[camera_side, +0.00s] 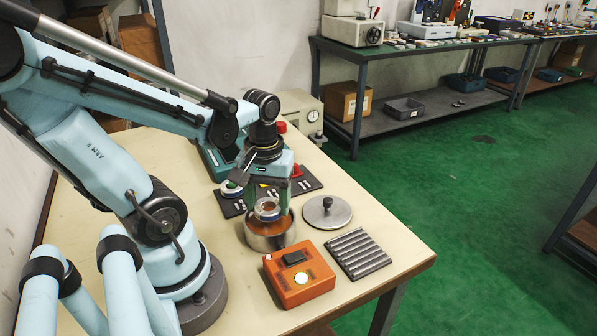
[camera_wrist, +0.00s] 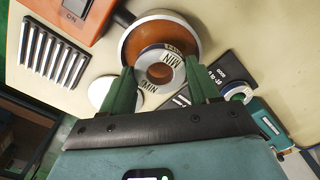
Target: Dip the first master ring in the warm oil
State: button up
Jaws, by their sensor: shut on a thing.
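A metal ring (camera_side: 267,209) with a pale band is held between the green fingers of my gripper (camera_side: 268,203). The ring also shows in the wrist view (camera_wrist: 147,77), with the letters MIN on its face. My gripper (camera_wrist: 160,82) is shut on the ring's sides. The ring is over the mouth of a round steel pot (camera_side: 258,243) of brown-orange oil. The pot shows behind the ring in the wrist view (camera_wrist: 124,43). I cannot tell whether the ring's lower edge touches the oil.
An orange box (camera_side: 290,286) with a switch stands in front of the pot. A ribbed metal rack (camera_side: 358,253) and a round lid (camera_side: 327,213) lie to the right. A black board (camera_side: 312,183) lies behind, with another ring (camera_side: 231,188) at its left. Benches stand beyond.

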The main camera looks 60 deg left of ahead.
aim_at(271, 233)
jog(key=shift+f, duration=0.15)
dwell(0.5)
jog(key=shift+f, duration=0.35)
jog(key=shift+f, duration=0.65)
jog(key=shift+f, duration=0.35)
jog(key=shift+f, duration=1.2)
dwell(0.8)
jog(key=shift+r, duration=0.1)
dwell(2.7)
jog(key=shift+r, duration=3)
